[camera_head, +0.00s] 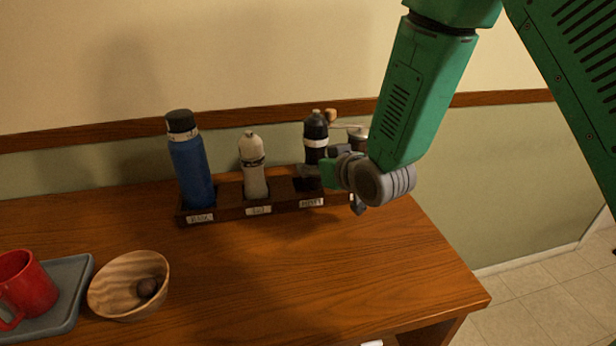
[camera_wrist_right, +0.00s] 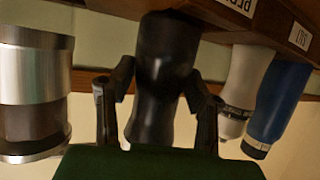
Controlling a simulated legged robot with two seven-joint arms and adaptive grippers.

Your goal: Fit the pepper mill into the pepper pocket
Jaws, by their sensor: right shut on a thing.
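The black pepper mill (camera_head: 316,131) with a pale band is upright at the right end of the dark wooden rack (camera_head: 230,213). My right gripper (camera_head: 322,172) is shut on the mill, and the wrist view shows its two fingers on either side of the dark body (camera_wrist_right: 160,90). The pepper pocket (camera_head: 307,185) is the rack's right compartment, above the right label. The mill's lower end is partly hidden by my gripper; it appears above or just behind the pocket, and I cannot tell whether it is inside. My left gripper is not in view.
A blue bottle (camera_head: 192,170) and a white salt mill (camera_head: 254,170) stand in the left and middle pockets. A metal grinder (camera_head: 358,135) with a crank stands close behind my gripper. A wooden bowl (camera_head: 128,300), grey tray (camera_head: 70,290) and red mug (camera_head: 25,285) are front left.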

